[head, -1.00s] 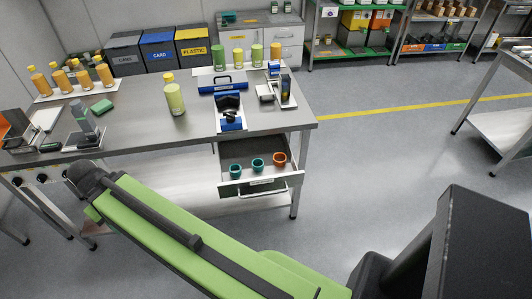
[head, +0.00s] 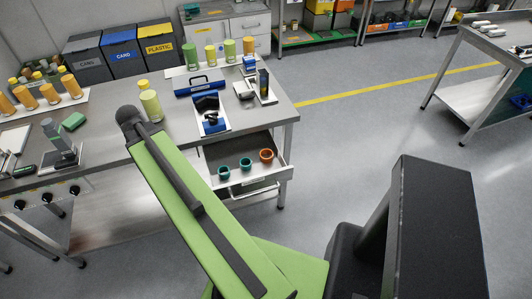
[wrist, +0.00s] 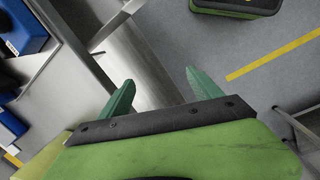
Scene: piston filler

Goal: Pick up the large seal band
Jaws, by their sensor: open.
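Nothing in view is clearly labelled as the large seal band. An open drawer (head: 237,189) under the workbench holds two teal ring-shaped pieces, one at the left (head: 224,172) and one in the middle (head: 246,164), and a larger orange ring-shaped piece (head: 266,156) at the right. They stand apart from each other. In the wrist view my gripper (wrist: 160,90) is open, its two green fingers apart with nothing between them. The ring-shaped pieces are not recognisable in that view. My gripper does not show in the head view.
The steel workbench (head: 105,165) carries bottles, a blue-and-black fixture (head: 210,115) and a blue toolbox (head: 199,86). Bins (head: 117,48) stand behind it. Open floor (head: 355,125) lies to the right, with another table (head: 485,50) farther right.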

